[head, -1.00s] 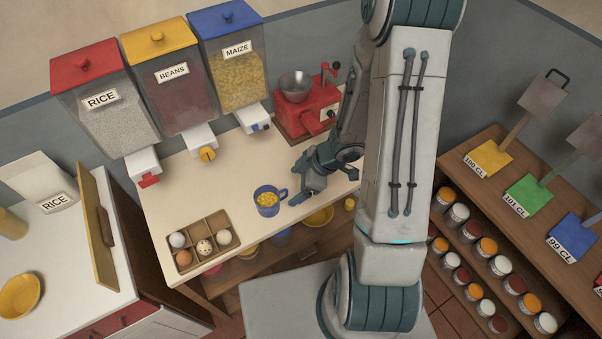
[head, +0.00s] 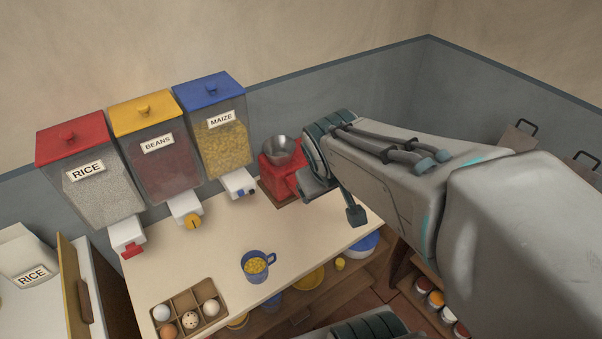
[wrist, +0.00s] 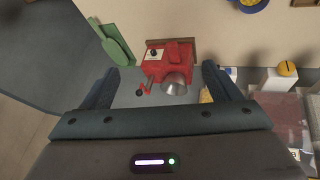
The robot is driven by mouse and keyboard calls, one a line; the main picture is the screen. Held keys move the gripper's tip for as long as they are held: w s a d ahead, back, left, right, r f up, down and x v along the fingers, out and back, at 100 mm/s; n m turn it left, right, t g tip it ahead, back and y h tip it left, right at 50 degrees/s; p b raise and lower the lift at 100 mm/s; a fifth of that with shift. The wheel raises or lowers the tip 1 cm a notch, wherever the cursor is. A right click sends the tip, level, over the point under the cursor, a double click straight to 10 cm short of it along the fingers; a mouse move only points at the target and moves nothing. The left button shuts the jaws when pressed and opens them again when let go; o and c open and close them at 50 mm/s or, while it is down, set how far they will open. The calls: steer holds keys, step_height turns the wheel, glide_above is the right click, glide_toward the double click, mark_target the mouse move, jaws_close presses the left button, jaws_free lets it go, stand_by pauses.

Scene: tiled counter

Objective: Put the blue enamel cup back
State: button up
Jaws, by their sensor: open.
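The blue enamel cup (head: 257,277) stands upright on the cream counter, to the right of the egg tray, with yellow maize in it. In the wrist view the cup (wrist: 240,7) is cut off by the top edge. My gripper (wrist: 160,76) is open in the wrist view, with nothing held between its fingers. It is apart from the cup, and the red grinder (wrist: 155,69) shows beyond the fingers. In the head view my arm hides most of the gripper and the right side of the grinder (head: 272,190).
Rice, beans and maize dispensers (head: 210,130) line the back wall. An egg tray (head: 153,299) sits at the counter's front left. A green object (wrist: 112,42) lies beside the grinder in the wrist view. Bowls (head: 310,279) stand on a shelf below. The counter's middle is clear.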

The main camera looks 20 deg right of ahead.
steer(key=s+a+r+m+y, duration=0.1)
steer(key=s+a+r+y, duration=0.1)
steer(key=s+a, duration=0.3)
steer(key=shift+s+r+m+g, duration=0.3)
steer(key=shift+s, duration=0.45)
step_height(320, 180, down, 7)
steer(key=b, duration=0.5)
steer(key=shift+w+g+b, duration=0.2)
steer(key=shift+g+b, duration=0.1)
steer(key=shift+r, duration=0.1)
